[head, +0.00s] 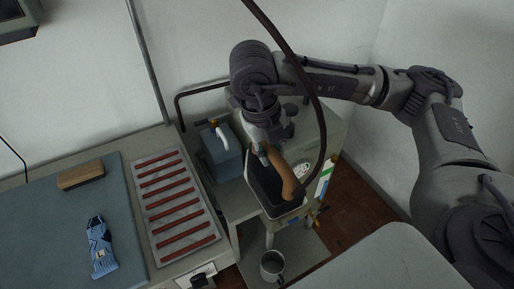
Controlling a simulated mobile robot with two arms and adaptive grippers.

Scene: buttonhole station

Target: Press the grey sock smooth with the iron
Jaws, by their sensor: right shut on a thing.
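A small blue sock-like cloth (101,248) with dark markings and a pale patch lies on the blue-grey pressing mat (40,235) at the lower left. I cannot make out a plainly grey sock. My right gripper (263,155) is at the middle, shut on the brown handle of the iron (287,177). The iron is over the side stand, well to the right of the cloth, and a dark cord loops above it. The gripper's fingertips are partly hidden. The iron's sole is not clearly visible. My left gripper is not in view.
A grey rest with red strips (181,206) lies between mat and stand. A wooden block (81,175) sits at the mat's back edge. A metal mug (272,265) is lower down.

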